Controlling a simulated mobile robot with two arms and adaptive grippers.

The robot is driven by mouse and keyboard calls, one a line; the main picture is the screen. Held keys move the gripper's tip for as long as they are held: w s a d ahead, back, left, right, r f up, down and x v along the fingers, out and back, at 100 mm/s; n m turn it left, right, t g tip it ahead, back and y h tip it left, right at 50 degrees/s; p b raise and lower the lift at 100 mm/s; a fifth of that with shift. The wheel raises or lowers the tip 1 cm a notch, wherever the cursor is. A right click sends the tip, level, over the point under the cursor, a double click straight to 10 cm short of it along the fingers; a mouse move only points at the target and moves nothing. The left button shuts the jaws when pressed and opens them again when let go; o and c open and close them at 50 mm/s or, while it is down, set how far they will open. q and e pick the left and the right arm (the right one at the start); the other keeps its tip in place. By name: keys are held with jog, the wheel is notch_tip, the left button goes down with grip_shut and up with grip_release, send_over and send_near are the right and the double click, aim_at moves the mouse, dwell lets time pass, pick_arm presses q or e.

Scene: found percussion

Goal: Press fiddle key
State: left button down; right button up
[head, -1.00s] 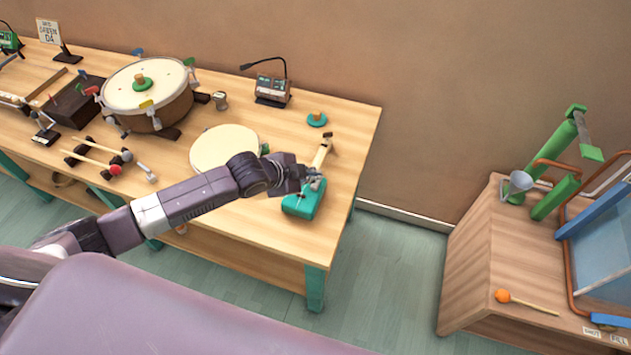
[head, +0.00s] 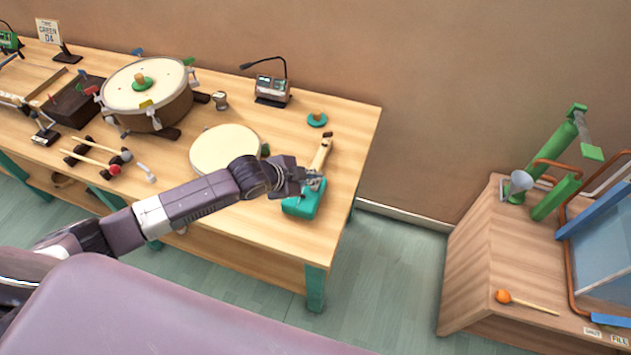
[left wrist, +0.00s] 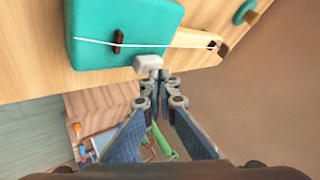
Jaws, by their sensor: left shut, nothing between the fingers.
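The fiddle has a teal box body (head: 302,206) and a light wooden neck (head: 321,153), and lies near the right end of the workbench. In the left wrist view its teal body (left wrist: 120,30) shows at the top, with a white string running over a dark bridge to the neck. A small pale key (left wrist: 148,62) sticks out from the body's near side. My left gripper (head: 316,182) is shut and empty beside the fiddle. In the left wrist view its fingertips (left wrist: 159,76) are right at the key; I cannot tell whether they touch it.
A cream round pad (head: 225,148) lies left of the fiddle, and a teal disc with a wooden knob (head: 317,119) behind it. A drum (head: 148,95), mallets and a small device (head: 272,88) stand farther left and back. A wooden cabinet (head: 480,270) stands right, across a floor gap.

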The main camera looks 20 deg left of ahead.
pick_arm(q)
jog(key=shift+f, duration=0.55)
jog(key=shift+r, duration=0.1)
dwell(0.4)
jog(key=shift+r, duration=0.2)
jog(key=shift+r+p, duration=0.75)
jog(key=shift+p, duration=0.1)
notch_tip(320, 180, up, 5)
jog(key=p, duration=0.5)
jog(key=shift+r, duration=0.1)
jog(key=shift+s+d, duration=0.1)
dwell(2.4)
